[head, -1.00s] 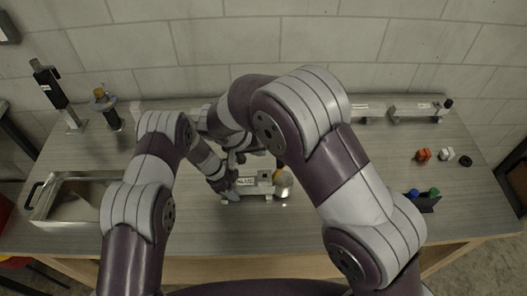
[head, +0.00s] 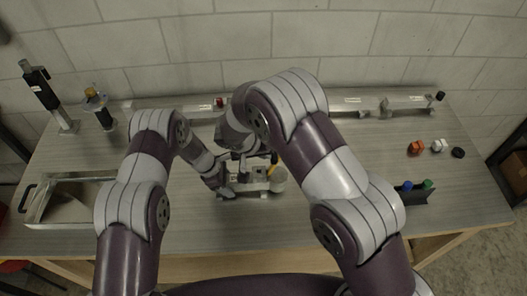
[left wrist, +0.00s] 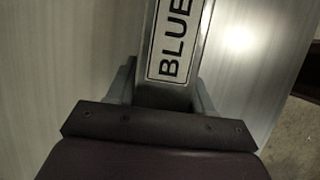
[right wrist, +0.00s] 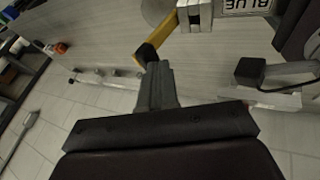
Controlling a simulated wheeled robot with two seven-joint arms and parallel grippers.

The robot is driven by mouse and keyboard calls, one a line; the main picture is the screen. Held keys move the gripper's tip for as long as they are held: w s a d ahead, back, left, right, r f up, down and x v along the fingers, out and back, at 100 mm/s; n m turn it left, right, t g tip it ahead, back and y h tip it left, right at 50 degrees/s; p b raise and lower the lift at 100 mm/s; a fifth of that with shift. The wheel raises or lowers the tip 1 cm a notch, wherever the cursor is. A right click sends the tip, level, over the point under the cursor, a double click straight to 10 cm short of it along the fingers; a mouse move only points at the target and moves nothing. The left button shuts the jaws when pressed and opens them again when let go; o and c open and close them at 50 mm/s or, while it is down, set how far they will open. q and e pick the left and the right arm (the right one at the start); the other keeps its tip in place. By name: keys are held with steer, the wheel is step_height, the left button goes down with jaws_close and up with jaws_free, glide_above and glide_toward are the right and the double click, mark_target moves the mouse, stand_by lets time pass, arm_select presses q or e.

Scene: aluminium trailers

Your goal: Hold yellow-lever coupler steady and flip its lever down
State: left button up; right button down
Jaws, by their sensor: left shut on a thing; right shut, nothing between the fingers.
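The coupler (head: 262,187) is a light grey metal piece on the bench, with a round grey end at its right. Its yellow lever (head: 272,169) sticks up at a slant near that end. My left gripper (head: 226,189) is shut on the coupler's bar, whose BLUE label (left wrist: 174,40) shows between the fingers in the left wrist view. My right gripper (right wrist: 154,78) is shut and empty. In the right wrist view its fingertips appear right by the black tip of the yellow lever (right wrist: 160,38); I cannot tell whether they touch. My right arm partly hides the area in the head view.
Long rails with couplers (head: 395,106) lie along the back. Orange, white and black pieces (head: 415,148) lie at the right, near a dark holder with blue and green knobs (head: 420,192). A metal tray (head: 68,223) and two upright jacks (head: 50,100) stand left. The front middle is clear.

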mark_target(275, 158)
steer(key=shift+d+m+y, duration=0.3)
steer(key=shift+d+y, duration=1)
steer(key=shift+d, duration=0.3)
steer(key=d+f+y, duration=0.1)
steer(key=d+f, duration=0.6)
steer(key=d, duration=0.2)
steer(key=s+d+r, duration=0.3)
steer(key=d+r, duration=0.3)
steer(key=shift+s+d+r, duration=0.15)
steer(key=shift+d+r, duration=0.15)
steer(key=shift+d, duration=0.1)
